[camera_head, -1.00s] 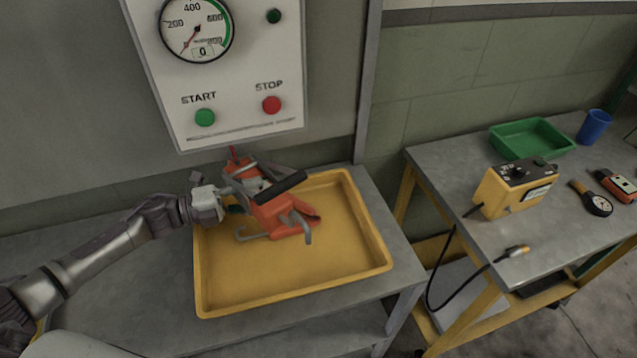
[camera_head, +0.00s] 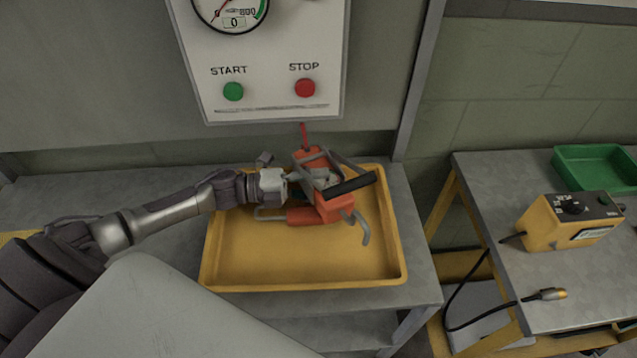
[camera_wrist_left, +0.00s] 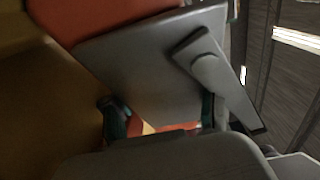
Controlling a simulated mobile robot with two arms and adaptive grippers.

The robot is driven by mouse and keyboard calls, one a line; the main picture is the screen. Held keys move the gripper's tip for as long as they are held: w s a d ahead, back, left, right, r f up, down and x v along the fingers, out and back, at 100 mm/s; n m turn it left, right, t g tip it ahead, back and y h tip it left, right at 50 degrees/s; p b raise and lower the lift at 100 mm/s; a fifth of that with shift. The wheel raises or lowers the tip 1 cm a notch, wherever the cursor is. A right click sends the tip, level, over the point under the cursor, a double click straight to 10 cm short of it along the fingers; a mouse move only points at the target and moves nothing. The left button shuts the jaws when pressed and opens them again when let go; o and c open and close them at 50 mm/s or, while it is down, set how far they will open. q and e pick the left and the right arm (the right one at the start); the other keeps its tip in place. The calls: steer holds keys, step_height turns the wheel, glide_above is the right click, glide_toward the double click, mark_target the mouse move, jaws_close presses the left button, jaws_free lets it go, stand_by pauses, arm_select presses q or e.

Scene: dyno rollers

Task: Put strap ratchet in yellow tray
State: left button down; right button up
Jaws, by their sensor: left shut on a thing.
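The strap ratchet (camera_head: 318,212) is orange-red with grey metal parts, hooks and a black handle. It is over the back middle of the yellow tray (camera_head: 300,285); I cannot tell if it touches the tray floor. My left gripper (camera_head: 293,188) comes in from the left and is shut on the ratchet. In the left wrist view the ratchet's grey plate (camera_wrist_left: 150,65) and orange part fill much of the picture, close to the teal-tipped fingers. The right gripper is not in view.
The tray stands on a grey bench (camera_head: 120,190) below a panel with START and STOP buttons (camera_head: 305,88). A second bench at right holds a green tray (camera_head: 597,168), a yellow box device (camera_head: 568,222) and its cable plug (camera_head: 545,295). The tray's front is clear.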

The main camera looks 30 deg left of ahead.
arm_select(q)
steer(key=shift+s+r, duration=0.1)
steer(key=shift+r, duration=0.1)
steer(key=shift+s+d, duration=0.1)
steer(key=shift+s, duration=0.05)
steer(key=shift+f, duration=0.1)
steer(key=shift+c, duration=1.9)
jaws_free()
steer(key=shift+f, duration=0.15)
steer(key=shift+o, duration=0.5)
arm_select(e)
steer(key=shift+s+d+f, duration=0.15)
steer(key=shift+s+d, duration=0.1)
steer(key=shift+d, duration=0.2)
